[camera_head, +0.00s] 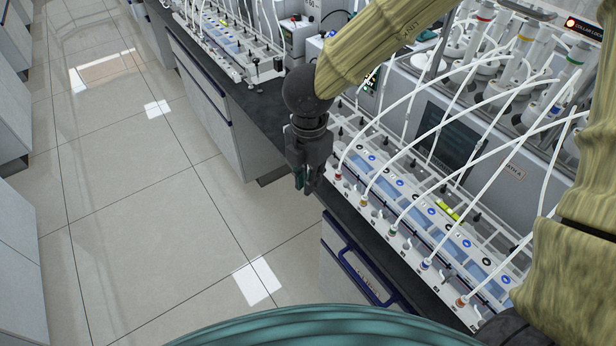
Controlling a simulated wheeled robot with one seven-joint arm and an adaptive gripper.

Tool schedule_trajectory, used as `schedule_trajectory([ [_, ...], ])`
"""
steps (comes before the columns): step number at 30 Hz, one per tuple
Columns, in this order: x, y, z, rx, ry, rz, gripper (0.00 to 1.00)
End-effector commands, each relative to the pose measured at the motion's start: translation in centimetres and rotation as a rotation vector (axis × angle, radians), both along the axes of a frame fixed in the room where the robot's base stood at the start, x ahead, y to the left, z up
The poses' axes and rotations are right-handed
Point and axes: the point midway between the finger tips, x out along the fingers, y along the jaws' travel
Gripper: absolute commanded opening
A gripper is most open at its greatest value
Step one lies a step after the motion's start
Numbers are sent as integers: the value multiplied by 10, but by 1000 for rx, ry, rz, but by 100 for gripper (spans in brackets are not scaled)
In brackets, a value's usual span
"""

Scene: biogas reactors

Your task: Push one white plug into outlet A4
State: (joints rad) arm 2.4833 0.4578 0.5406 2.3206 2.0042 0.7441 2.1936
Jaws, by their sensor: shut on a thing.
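My gripper (306,190), dark with teal fingertips, points down at the bench's front edge, just left of the white panel. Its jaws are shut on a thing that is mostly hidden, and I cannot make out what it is. The long white panel (412,262) has a row of ports along its front edge. White tubes (440,122) run down to several of these ports, which have coloured rings. The nearest to my gripper is a red-ringed port (337,177). The outlet labels are too small to read, so I cannot tell which is A4. No loose white plug is clearly visible.
Grey reactor units with a dark screen (447,137) and banded bottles (553,95) stand behind the panel. A second panel (228,40) lies farther back. The bench has a blue drawer handle (358,272). Tiled floor (150,220) at left is clear.

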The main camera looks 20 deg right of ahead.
Motion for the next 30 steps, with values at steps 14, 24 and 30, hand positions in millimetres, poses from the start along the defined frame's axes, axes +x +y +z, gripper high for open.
schedule_trajectory([
  [14, 0, 0, 12, 0, 0, 0, 0],
  [24, 0, 0, 12, 0, 0, 0, 0],
  [30, 0, 0, 16, 0, 0, 0, 0],
])
